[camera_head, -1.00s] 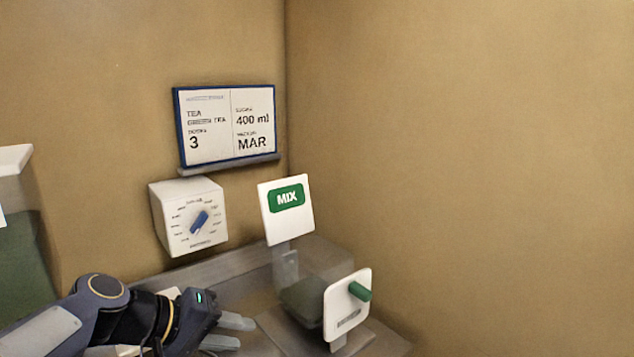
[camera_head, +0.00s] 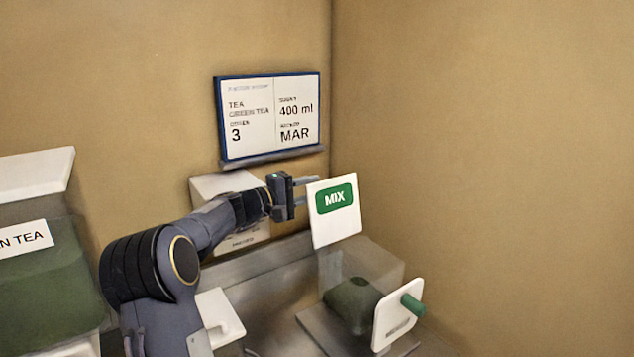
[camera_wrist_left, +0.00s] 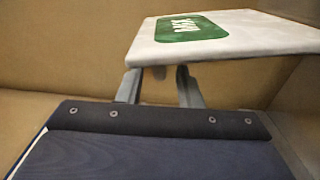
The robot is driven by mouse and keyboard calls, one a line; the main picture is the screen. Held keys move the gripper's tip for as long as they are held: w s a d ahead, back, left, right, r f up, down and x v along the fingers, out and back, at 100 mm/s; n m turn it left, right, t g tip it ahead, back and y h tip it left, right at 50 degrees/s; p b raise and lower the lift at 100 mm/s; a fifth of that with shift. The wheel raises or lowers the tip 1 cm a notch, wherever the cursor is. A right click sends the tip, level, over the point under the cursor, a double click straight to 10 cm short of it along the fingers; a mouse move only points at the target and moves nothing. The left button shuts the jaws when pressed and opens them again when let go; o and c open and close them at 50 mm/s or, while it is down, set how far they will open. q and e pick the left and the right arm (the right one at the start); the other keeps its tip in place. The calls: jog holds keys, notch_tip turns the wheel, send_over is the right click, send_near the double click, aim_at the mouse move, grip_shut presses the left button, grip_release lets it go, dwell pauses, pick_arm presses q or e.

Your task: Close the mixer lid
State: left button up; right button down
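The mixer lid (camera_head: 333,212) is a white plate with a green MIX label, standing raised and tilted at the back of the mixer. The mixer (camera_head: 385,265) is a clear box with a dark green lump inside. My left gripper (camera_head: 308,191) is at the lid's upper left edge, fingers pointing right. In the left wrist view its two fingers (camera_wrist_left: 159,87) are apart with nothing between them, and the lid (camera_wrist_left: 270,35) spans just beyond and above the fingertips. I cannot tell whether they touch the lid. My right gripper is out of view.
A white panel with a green knob (camera_head: 412,304) stands at the mixer's front. My left arm partly hides a white dial box (camera_head: 208,187). A recipe board (camera_head: 270,115) hangs on the wall. A green tea container (camera_head: 45,285) is at left. Walls close in behind and right.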

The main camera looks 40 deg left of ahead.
pick_arm(q)
jog(key=shift+x, duration=0.95)
grip_shut()
